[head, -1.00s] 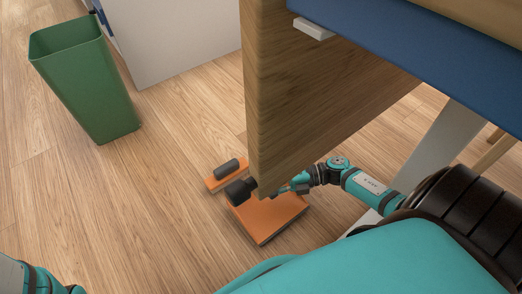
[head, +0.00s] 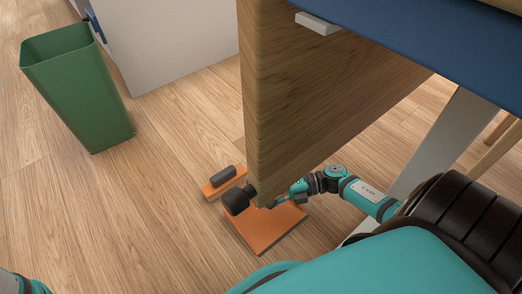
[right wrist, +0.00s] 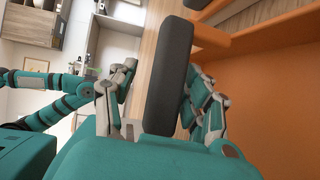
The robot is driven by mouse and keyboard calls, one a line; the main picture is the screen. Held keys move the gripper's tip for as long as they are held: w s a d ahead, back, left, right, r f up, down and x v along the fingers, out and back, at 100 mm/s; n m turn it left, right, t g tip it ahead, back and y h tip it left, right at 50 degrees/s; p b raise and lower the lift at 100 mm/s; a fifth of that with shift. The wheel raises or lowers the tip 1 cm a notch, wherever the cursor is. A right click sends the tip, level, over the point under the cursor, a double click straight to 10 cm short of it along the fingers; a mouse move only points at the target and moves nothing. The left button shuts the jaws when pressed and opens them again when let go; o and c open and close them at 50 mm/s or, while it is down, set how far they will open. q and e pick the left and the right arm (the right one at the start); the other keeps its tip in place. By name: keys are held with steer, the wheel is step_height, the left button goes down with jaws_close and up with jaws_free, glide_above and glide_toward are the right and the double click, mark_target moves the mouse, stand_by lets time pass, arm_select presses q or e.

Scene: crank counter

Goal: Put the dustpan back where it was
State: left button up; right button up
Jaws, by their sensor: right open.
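The dustpan (head: 268,229) is an orange flat pan with a thick dark handle (head: 238,199). It lies on the wooden floor by the lower edge of the wood panel, which hides part of it. My right gripper (head: 279,203) is low beside the handle, partly hidden by the panel. In the right wrist view the dark handle (right wrist: 168,75) runs between the two spread fingers of my right gripper (right wrist: 163,92); contact is unclear. The orange pan (right wrist: 275,95) fills the right side there. My left gripper is out of view.
An orange brush (head: 222,182) with a dark grip lies just beyond the dustpan. The wood panel (head: 300,95) of the counter stands close above my right arm. A green bin (head: 80,90) stands at the left. The floor between bin and dustpan is clear.

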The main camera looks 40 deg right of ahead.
steer(key=f+p+v, duration=0.1)
steer(key=p+v, duration=0.2)
steer(key=v, duration=0.4)
steer(key=shift+d+r, duration=0.2)
steer(key=shift+r, duration=0.3)
steer(key=shift+s, duration=0.2)
